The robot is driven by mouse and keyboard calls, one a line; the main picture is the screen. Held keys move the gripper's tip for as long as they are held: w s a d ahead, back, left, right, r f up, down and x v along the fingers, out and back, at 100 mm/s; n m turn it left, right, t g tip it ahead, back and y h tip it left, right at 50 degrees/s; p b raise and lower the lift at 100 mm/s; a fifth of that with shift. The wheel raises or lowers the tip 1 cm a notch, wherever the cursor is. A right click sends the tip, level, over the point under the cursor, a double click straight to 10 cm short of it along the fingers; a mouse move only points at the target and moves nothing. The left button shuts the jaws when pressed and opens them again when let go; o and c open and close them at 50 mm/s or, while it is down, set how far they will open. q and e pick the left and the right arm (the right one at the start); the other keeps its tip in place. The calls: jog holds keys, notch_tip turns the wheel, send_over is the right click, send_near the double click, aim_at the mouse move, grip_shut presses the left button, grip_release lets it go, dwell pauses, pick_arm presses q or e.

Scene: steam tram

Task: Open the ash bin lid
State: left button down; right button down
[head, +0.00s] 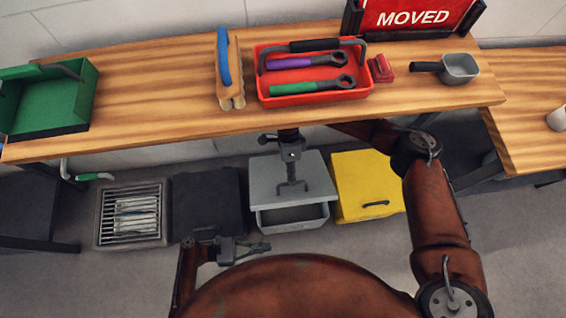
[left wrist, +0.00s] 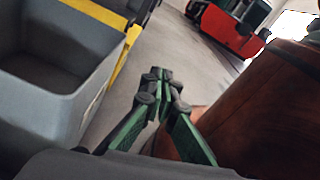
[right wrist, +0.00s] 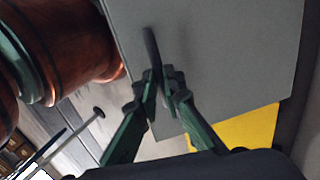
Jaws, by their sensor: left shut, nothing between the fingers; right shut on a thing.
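The grey ash bin (head: 292,219) stands on the floor below the workbench, between a black bin and a yellow bin. Its grey lid (head: 315,175) is tilted up, and the bin's open inside shows in front of and below it. My right gripper (head: 291,184) is shut on the dark lid handle (right wrist: 150,42); the lid (right wrist: 230,55) fills much of the right wrist view. My left gripper (head: 267,246) is shut and empty, in front of the bin and low. In the left wrist view (left wrist: 160,80) its fingertips are together, apart from the open bin (left wrist: 75,108).
A yellow bin (head: 365,185) and a black bin (head: 207,205) flank the grey one. A grate (head: 132,213) lies further left. The workbench (head: 150,90) overhangs behind, bearing a red tool tray (head: 312,98), a brush (head: 225,65) and a green box (head: 50,105). Floor in front is clear.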

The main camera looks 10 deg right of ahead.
pick_arm(q)
jog(key=w+r+n+t+h, duration=0.3)
jog(key=w+r+n, duration=0.3)
jog(key=w, duration=0.3)
jog(key=w+d+r, duration=0.3)
jog(key=d+r, duration=0.1)
jog(key=d, duration=0.4)
jog(key=shift+d+r, duration=0.4)
jog(key=shift+w, duration=0.1)
